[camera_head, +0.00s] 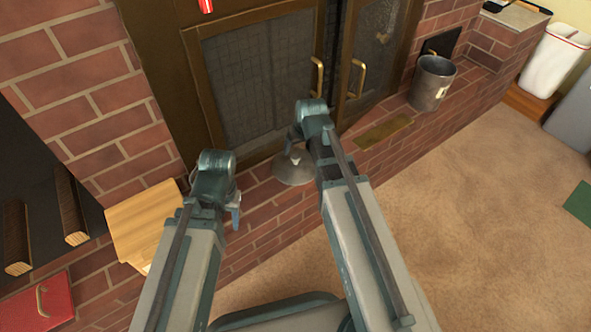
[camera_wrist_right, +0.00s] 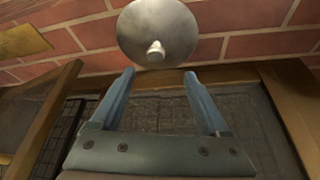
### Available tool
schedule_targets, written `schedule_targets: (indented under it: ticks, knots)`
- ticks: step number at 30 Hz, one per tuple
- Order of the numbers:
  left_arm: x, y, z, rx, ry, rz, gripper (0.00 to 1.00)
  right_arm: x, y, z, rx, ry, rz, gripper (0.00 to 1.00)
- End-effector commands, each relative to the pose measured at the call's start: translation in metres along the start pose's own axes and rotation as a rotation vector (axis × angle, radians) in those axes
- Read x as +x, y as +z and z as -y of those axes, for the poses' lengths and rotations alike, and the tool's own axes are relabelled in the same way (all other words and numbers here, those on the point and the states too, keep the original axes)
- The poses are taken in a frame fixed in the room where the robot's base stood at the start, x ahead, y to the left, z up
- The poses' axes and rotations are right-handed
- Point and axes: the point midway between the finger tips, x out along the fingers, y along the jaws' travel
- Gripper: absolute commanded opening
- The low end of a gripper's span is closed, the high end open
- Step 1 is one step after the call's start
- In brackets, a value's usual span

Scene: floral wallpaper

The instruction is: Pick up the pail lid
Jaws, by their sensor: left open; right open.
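The pail lid (camera_head: 292,174) is a round grey metal disc with a small knob, resting on the brick hearth in front of the fireplace doors. In the right wrist view the lid (camera_wrist_right: 140,25) lies just beyond the fingertips, with its pale knob in line with the gap between them. My right gripper (camera_head: 293,143) is right above the lid, partly hidden by its own wrist; its two blue fingers (camera_wrist_right: 159,76) are open and empty. My left gripper (camera_head: 235,208) is open over the hearth, left of the lid. The metal pail (camera_head: 431,88) stands upright on the hearth at the right.
The fireplace doors (camera_head: 262,85) with brass handles are close behind my right gripper. A wooden block (camera_head: 145,215), logs (camera_head: 70,208) and a red box (camera_head: 40,303) are at the left. A brass plate (camera_head: 384,132) lies between lid and pail. Open carpet (camera_head: 480,200) fills the right.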

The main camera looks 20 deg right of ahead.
Motion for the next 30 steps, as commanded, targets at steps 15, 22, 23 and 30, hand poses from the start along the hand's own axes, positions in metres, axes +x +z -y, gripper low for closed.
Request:
schedule_targets:
  ticks: [15, 22, 23, 30]
  knots:
    - [0.041, -0.003, -0.005, -0.001, 0.003, -0.001, 0.5, 0.045, 0.0, -0.001, 0.0, 0.0, 0.0, 0.79]
    - [0.058, -0.004, -0.006, -0.004, 0.003, -0.001, 0.5, 0.063, 0.0, -0.004, 0.001, 0.0, 0.0, 0.79]
    - [0.062, -0.004, -0.007, -0.005, 0.003, -0.001, 0.5, 0.067, 0.0, -0.005, 0.001, 0.0, 0.0, 0.79]
    - [0.088, -0.005, -0.009, -0.012, 0.003, -0.001, 0.5, 0.096, 0.0, -0.008, 0.0, 0.0, 0.0, 0.79]
